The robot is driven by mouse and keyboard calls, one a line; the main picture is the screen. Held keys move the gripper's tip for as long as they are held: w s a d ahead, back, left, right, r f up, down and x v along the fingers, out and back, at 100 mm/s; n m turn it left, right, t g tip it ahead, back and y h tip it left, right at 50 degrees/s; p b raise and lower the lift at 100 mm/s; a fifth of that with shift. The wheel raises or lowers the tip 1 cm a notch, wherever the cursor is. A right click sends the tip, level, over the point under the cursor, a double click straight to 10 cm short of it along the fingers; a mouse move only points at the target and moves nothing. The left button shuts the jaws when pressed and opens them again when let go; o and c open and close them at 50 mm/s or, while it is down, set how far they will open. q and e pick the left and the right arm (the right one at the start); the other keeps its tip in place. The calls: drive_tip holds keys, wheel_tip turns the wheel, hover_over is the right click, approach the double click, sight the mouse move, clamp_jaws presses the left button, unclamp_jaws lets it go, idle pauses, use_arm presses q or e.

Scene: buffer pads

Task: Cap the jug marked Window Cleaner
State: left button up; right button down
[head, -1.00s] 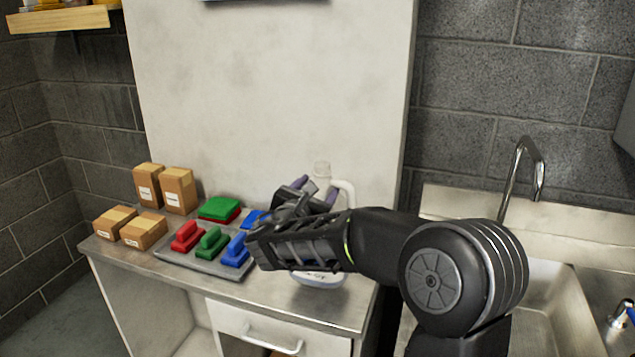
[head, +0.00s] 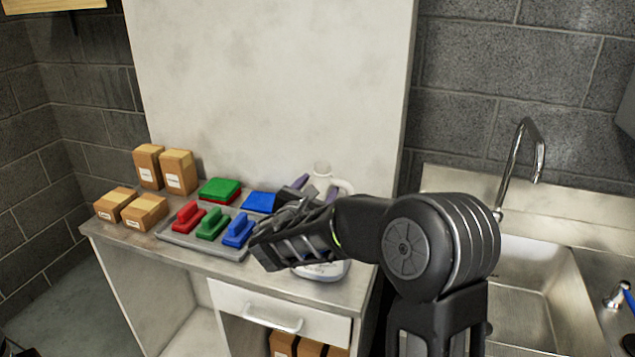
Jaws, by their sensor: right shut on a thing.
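The white jug (head: 324,271) stands upright near the right front of the counter, partly hidden behind my right gripper. Its pale neck (head: 322,168) shows above the gripper, with no cap seen on it, and its handle is to the right. The label at its base is too small to read surely. My right gripper (head: 316,188) reaches in from the right, with its purple-tipped fingers on either side of the jug below the neck. It is shut on the jug, though the contact itself is mostly hidden. No loose cap is seen. My left gripper is out of view.
A grey tray (head: 178,239) holds red, green and blue handled pads to the left of the jug. Flat pads (head: 219,190) lie behind it. Several cardboard boxes (head: 179,172) stand at the counter's left. A sink (head: 520,292) with a faucet is at the right.

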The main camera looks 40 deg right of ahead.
drive_tip(key=shift+r, duration=0.25)
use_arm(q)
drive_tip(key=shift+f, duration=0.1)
use_arm(e)
drive_tip(key=c, duration=0.9)
unclamp_jaws()
drive_tip(key=shift+f, duration=0.35)
drive_tip(key=o, duration=0.3)
drive_tip(key=shift+a+r, duration=0.1)
drive_tip(key=shift+r, duration=0.05)
drive_tip(key=shift+o, duration=0.9)
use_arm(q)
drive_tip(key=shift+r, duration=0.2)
use_arm(e)
drive_tip(key=shift+r, duration=0.1)
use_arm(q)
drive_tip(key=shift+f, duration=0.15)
use_arm(e)
drive_tip(key=shift+s+a, duration=0.1)
drive_tip(key=shift+a, duration=0.05)
use_arm(q)
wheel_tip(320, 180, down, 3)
drive_tip(key=b, duration=0.3)
use_arm(e)
drive_tip(key=f+v, duration=0.1)
drive_tip(key=v, duration=1)
drive_tip(key=shift+s+a+r, duration=0.2)
drive_tip(key=shift+s+r, duration=0.05)
drive_tip(key=shift+r, duration=0.25)
